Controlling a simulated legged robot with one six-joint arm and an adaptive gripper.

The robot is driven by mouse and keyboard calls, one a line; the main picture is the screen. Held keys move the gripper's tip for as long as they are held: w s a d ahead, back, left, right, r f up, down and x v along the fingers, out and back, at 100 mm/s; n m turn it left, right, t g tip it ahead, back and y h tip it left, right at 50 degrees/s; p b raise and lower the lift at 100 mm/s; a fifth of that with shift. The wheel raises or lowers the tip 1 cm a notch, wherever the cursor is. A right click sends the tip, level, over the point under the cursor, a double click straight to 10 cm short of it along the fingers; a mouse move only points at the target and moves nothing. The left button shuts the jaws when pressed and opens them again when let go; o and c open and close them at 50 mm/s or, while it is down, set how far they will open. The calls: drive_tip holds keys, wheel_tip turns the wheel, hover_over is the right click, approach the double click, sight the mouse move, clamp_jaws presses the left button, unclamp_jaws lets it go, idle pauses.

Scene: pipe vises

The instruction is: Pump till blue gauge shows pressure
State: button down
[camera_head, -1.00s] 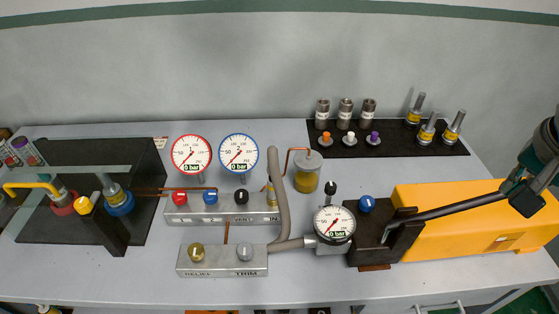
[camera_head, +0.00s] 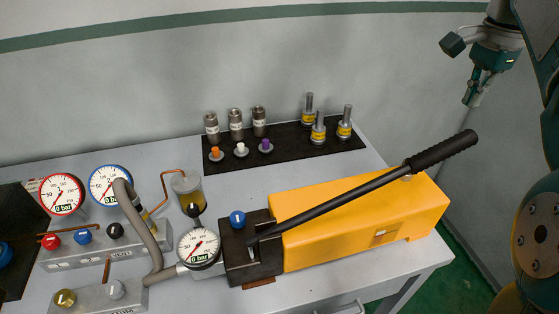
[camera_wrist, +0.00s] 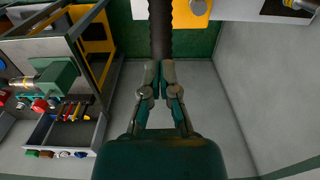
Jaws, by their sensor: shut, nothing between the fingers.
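The blue-rimmed gauge (camera_head: 110,187) stands at the left in the head view; its display reads 0 bar. The yellow hand pump (camera_head: 350,225) lies on the table, and its black lever (camera_head: 340,198) slopes up to the right, ending in a ridged grip (camera_head: 442,151). My gripper (camera_head: 472,103) is above and to the right of the grip, apart from it and pointing down. In the wrist view my gripper (camera_wrist: 161,68) has its fingers together, with nothing held; the dark ridged grip (camera_wrist: 178,15) shows beyond the fingertips.
A red-rimmed gauge (camera_head: 62,194) and a white pump gauge (camera_head: 199,246) also read 0 bar. Red, blue and black valve knobs sit below the rear gauges. A blue knob (camera_head: 237,219) tops the pump block. Fittings stand on a black mat (camera_head: 285,150). Walls lie behind and right.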

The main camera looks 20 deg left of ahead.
sight(454, 140)
drive_tip(key=shift+w+d, duration=0.3)
drive_tip(key=shift+w, duration=0.1)
drive_tip(key=shift+a+f, duration=0.15)
drive_tip(key=shift+f, duration=1.1)
drive_tip(key=f, duration=0.4)
drive_tip(key=shift+d, duration=0.2)
drive_tip(key=shift+a+f, duration=0.1)
drive_tip(key=shift+f, duration=0.35)
drive_tip(key=shift+w+d+f, duration=0.1)
drive_tip(key=shift+d+f, duration=0.15)
drive_tip(key=shift+f, duration=0.65)
drive_tip(key=shift+w+d+f, duration=0.15)
drive_tip(key=shift+d+f, duration=0.05)
drive_tip(key=shift+f, duration=0.65)
drive_tip(key=shift+w+d+f, duration=0.1)
drive_tip(key=shift+d+f, duration=0.15)
drive_tip(key=shift+f, duration=0.75)
